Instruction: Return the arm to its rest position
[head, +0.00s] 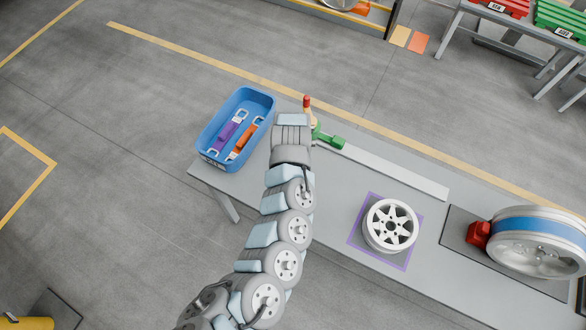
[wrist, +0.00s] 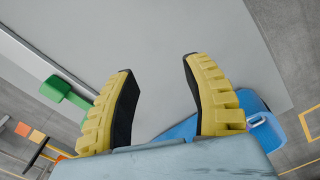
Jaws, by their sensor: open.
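My arm reaches up from the bottom of the head view over the left part of the grey table (head: 340,210). My gripper (wrist: 158,100) shows in the wrist view as two yellow fingers with black pads. They are spread apart with nothing between them, above the bare table top. In the head view the fingers are hidden by my own arm.
A blue bin (head: 207,152) with purple and orange items stands left of my arm. A white wheel (head: 390,225) sits on a purple square, with a blue-banded drum (head: 540,240) further right.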

